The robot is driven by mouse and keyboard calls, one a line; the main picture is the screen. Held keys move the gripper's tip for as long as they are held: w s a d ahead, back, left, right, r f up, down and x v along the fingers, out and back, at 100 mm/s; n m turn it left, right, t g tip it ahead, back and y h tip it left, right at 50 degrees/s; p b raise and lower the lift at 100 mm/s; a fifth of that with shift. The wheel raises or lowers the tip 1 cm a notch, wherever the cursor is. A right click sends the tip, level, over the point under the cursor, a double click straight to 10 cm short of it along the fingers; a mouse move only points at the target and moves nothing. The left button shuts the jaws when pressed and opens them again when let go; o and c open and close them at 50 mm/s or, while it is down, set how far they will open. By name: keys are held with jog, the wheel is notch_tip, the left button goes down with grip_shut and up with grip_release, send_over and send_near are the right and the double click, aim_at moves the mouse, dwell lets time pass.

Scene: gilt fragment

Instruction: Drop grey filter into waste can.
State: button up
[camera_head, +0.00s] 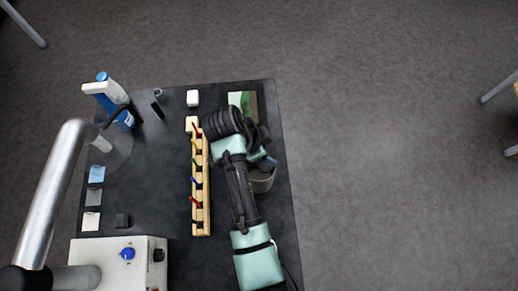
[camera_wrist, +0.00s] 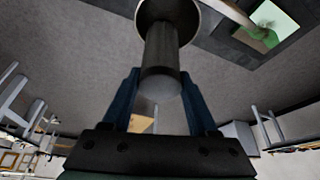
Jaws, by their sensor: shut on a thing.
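My gripper (camera_wrist: 160,82) is shut on a dark grey cylinder, which I take to be the grey filter (camera_wrist: 161,58). The filter lies between the two blue fingers, its lighter end face towards the wrist camera. Its far end overlaps the round opening of a grey can, the waste can (camera_wrist: 196,20); I cannot tell how deep it reaches. In the head view the waste can (camera_head: 263,183) stands near the dark table's right edge. My arm partly covers it. My gripper (camera_head: 270,160) is over or beside its far rim, and the filter is hidden there.
A wooden rack (camera_head: 207,215) with several coloured pegs stands left of my arm. A green picture-like panel (camera_head: 235,98) lies behind.

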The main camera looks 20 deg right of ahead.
notch_tip(320, 180, down, 4)
jog(key=b, duration=0.2)
jog(key=shift+w+r+b, duration=0.1)
jog(key=shift+b, duration=0.2)
jog(key=shift+r, duration=0.1)
jog(key=o, duration=1.5)
jog(key=shift+c, duration=0.2)
jog(key=p+v, duration=0.2)
jog(key=v, duration=1.1)
